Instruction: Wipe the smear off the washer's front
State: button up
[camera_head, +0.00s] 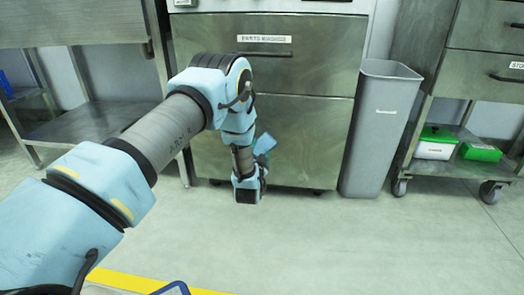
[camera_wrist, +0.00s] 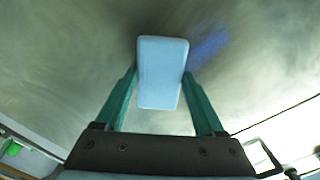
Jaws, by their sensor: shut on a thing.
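The parts washer (camera_head: 312,135) is a brushed steel cabinet with a labelled upper panel and a plain lower panel. My gripper (camera_wrist: 160,80) has teal fingers shut on a light blue sponge (camera_wrist: 162,58). The sponge also shows in the head view (camera_head: 265,143), small and partly behind my arm, in front of the lower panel. In the wrist view, a blurred blue smear (camera_wrist: 209,44) lies on the steel just right of the sponge's far end. I cannot tell whether the sponge touches the steel. The smear is not visible in the head view, where my arm covers part of the front.
A grey bin (camera_head: 382,130) stands close to the washer's right side. A wheeled steel cart (camera_head: 480,92) with a green-lidded box (camera_head: 436,143) and a green box (camera_head: 480,152) is farther right. A steel table (camera_head: 95,125) is at left. The floor in front is clear.

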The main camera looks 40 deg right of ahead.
jog(key=shift+w+a+r, duration=0.15)
jog(key=shift+w, duration=0.2)
jog(key=shift+w+a, duration=0.65)
jog(key=shift+a, duration=0.1)
jog(key=shift+w+a+p, duration=0.35)
jog(key=shift+w+a, duration=0.05)
jog(key=shift+a, duration=0.3)
jog(key=shift+w+a, duration=0.6)
jog(key=shift+w, duration=0.1)
jog(key=shift+w+a, duration=0.1)
jog(key=shift+w, duration=0.05)
jog(key=shift+w+a, duration=0.5)
jog(key=shift+a, duration=0.2)
